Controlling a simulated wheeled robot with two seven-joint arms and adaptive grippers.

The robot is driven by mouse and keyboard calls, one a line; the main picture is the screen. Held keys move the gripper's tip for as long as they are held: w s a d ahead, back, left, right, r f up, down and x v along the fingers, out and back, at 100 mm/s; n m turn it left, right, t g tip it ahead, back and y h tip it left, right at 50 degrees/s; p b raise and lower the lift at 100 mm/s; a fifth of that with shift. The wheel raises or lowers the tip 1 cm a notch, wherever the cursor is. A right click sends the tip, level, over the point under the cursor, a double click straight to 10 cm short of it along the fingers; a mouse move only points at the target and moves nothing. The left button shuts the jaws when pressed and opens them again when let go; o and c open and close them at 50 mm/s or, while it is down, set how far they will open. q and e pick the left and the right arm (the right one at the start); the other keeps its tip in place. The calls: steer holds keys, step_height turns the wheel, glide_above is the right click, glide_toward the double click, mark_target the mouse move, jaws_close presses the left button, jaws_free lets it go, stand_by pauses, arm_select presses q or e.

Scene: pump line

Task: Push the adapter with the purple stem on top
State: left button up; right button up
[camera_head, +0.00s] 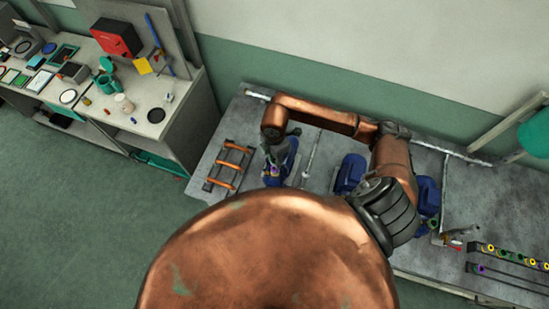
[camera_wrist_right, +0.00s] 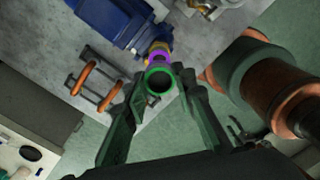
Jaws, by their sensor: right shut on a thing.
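The adapter shows in the right wrist view as a green ring (camera_wrist_right: 158,84) with a purple part (camera_wrist_right: 158,57) directly behind it. The purple part lies against a yellow-orange port on a blue pump (camera_wrist_right: 104,22). I cannot tell if the parts are seated. My right gripper (camera_wrist_right: 157,80) is shut on the green ring, one green finger on each side. In the head view my right gripper (camera_head: 282,150) is over the left blue pump (camera_head: 272,181), with a bit of purple (camera_head: 274,169) below it. My left gripper is not in view.
Orange-handled bars (camera_head: 230,165) lie left of the pump. More blue pumps (camera_head: 349,173) stand to the right, partly behind my arm. A rack with coloured rings (camera_head: 505,253) is at far right. A cluttered workbench (camera_head: 135,105) stands at left.

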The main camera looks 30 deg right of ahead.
steer(key=shift+f+b, duration=1.05)
steer(key=shift+f, duration=0.75)
steer(key=shift+f+b, duration=0.5)
steer(key=shift+f, duration=0.2)
stand_by(0.7)
steer(key=o, duration=1.1)
steer(key=shift+r, duration=0.15)
steer(key=shift+r+p, duration=2.2)
steer(key=shift+r, duration=0.75)
